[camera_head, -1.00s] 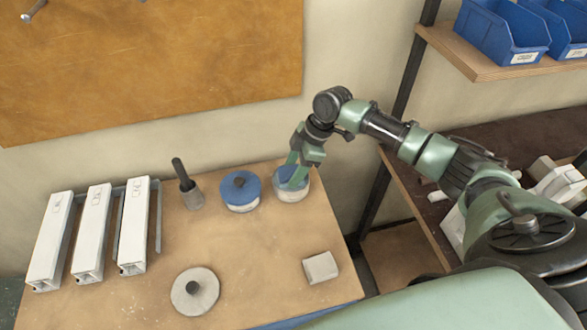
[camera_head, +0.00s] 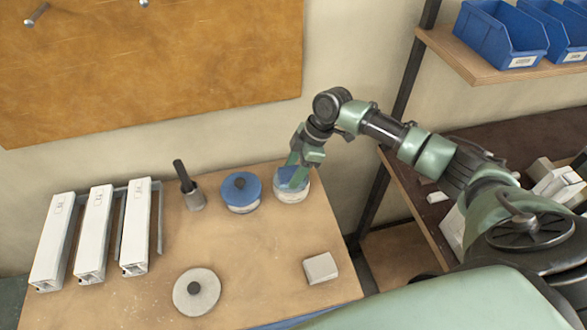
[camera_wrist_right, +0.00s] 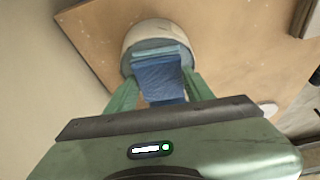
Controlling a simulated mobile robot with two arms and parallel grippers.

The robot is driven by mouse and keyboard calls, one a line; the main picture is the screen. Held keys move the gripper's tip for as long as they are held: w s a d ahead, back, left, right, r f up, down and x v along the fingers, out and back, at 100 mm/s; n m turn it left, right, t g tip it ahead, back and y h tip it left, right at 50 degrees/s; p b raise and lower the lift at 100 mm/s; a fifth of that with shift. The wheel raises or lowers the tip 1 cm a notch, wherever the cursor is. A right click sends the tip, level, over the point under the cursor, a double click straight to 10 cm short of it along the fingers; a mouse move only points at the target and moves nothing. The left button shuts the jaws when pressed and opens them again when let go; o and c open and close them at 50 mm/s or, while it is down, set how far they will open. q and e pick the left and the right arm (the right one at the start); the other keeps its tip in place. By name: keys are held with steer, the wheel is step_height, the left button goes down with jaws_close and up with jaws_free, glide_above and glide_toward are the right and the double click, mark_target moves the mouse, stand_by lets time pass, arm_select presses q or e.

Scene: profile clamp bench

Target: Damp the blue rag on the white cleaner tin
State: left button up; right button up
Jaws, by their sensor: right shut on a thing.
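A round white tin (camera_head: 291,197) stands at the back right of the bench, with blue showing across its top. My right gripper (camera_head: 296,178) points down at this tin and its fingers are at the top. In the right wrist view the gripper (camera_wrist_right: 155,88) is shut on the blue rag (camera_wrist_right: 160,76). The rag lies over the mouth of the white tin (camera_wrist_right: 135,34) and seems to touch it; the exact contact is hidden. My left gripper is not in view.
A second white tin with a blue knobbed lid (camera_head: 240,190) stands just left. Further left are a black-handled tool (camera_head: 190,188) and several white profiles (camera_head: 95,235). The bench middle is clear.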

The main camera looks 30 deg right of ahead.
mark_target(293, 172)
steer(key=shift+w+r+p, duration=0.1)
steer(key=shift+r+p, duration=2.55)
steer(key=shift+r, duration=0.6)
steer(key=shift+a, duration=0.1)
